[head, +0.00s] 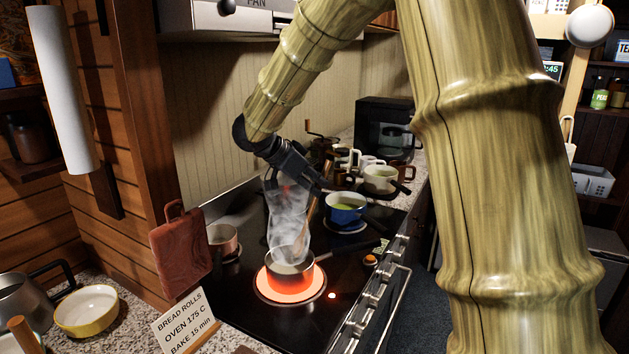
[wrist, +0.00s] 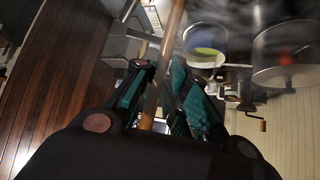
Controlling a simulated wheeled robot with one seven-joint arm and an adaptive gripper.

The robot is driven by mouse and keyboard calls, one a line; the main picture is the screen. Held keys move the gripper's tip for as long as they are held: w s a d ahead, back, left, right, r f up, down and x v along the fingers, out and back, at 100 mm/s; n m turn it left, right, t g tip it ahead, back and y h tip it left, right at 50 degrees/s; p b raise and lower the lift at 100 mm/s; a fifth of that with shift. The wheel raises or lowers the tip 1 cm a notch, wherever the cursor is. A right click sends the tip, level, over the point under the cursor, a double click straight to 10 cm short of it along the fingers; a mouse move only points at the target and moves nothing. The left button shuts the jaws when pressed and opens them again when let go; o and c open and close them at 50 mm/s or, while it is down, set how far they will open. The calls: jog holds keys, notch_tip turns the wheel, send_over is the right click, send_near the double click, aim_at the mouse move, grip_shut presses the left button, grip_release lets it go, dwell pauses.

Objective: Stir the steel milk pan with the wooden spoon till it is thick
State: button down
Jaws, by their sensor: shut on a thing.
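The steel milk pan (head: 291,278) stands on a glowing orange burner (head: 262,288) at the front of the stove, its handle toward the right. Pale steam rises from it. My gripper (head: 316,184) is above the pan and shut on the wooden spoon (head: 308,226). The spoon slants down into the pan, and its lower end is hidden inside. In the wrist view the spoon's handle (wrist: 165,60) runs between the two fingers of my gripper (wrist: 160,82). How thick the contents are cannot be told.
A blue pan (head: 346,212) with green contents stands behind on the right, and a pinkish pan (head: 222,240) at back left. Cups (head: 380,178) crowd the counter beyond. A reddish board (head: 180,250) and a bread-roll sign (head: 186,325) stand left of the stove.

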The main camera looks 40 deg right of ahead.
aim_at(310, 209)
jog(key=shift+w+a+f, duration=0.1)
jog(key=shift+a+f, duration=0.3)
jog(key=shift+f, duration=0.6)
jog(key=shift+w+a+f, duration=0.1)
jog(key=shift+a+f, duration=0.35)
jog(key=shift+f, duration=0.6)
jog(key=shift+a+f, duration=0.4)
jog(key=shift+f, duration=0.6)
jog(key=shift+s, duration=0.15)
